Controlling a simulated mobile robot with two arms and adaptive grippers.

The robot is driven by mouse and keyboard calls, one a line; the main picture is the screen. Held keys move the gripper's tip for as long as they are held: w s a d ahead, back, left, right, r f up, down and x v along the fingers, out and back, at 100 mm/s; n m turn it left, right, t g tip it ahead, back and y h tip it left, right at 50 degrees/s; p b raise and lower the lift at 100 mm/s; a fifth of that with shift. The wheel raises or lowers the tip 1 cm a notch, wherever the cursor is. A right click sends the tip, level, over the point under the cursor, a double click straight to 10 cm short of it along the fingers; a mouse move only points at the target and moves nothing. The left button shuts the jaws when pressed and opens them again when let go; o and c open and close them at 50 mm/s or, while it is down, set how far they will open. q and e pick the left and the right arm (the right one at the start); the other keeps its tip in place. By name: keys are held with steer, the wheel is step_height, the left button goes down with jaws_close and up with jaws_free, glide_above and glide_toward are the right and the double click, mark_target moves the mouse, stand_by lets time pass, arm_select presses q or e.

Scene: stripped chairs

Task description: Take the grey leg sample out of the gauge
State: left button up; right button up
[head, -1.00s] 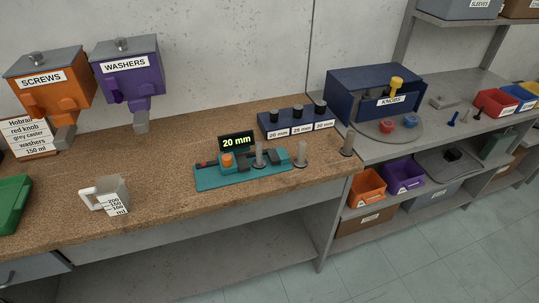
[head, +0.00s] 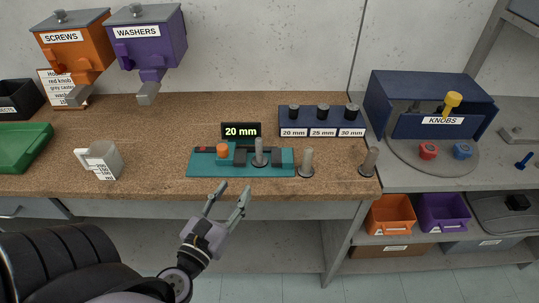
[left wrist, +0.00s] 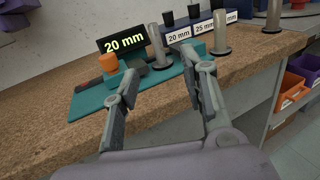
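The teal gauge (head: 208,168) lies on the cork-topped bench, with an orange knob and a display reading 20 mm. The grey leg sample (head: 259,152) stands upright in the gauge between its dark jaws. It also shows in the left wrist view (left wrist: 158,50), beyond my fingertips. My left gripper (head: 230,190) is open and empty, just in front of the bench's front edge and short of the gauge. In the left wrist view the open fingers (left wrist: 158,68) point toward the gauge. My right gripper is not in view.
Two other grey legs (head: 307,163) (head: 369,162) stand right of the gauge. A blue rack (head: 322,115) labelled 20, 25 and 30 mm is behind. A measuring jug (head: 104,160) stands left. The bench between jug and gauge is clear.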

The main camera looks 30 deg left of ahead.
mark_target(258, 148)
arm_select(q)
steer(key=w+p, duration=0.1)
steer(key=w, duration=0.2)
steer(key=w+a+p, duration=0.1)
steer(key=w+p, duration=0.1)
steer(key=w, duration=0.2)
steer(key=w+a+p, duration=0.1)
steer(key=w, duration=0.2)
steer(key=shift+w+r, duration=0.15)
steer(key=shift+w, duration=0.65)
steer(key=w, duration=0.1)
steer(key=w+a+p, duration=0.1)
steer(key=w, duration=0.1)
steer(key=w+p, duration=0.1)
steer(key=shift+w+a, duration=0.25)
steer(key=shift+w, duration=0.3)
steer(key=shift+s, duration=0.1)
steer(key=shift+c, duration=0.4)
steer(key=c, duration=0.8)
jaws_close()
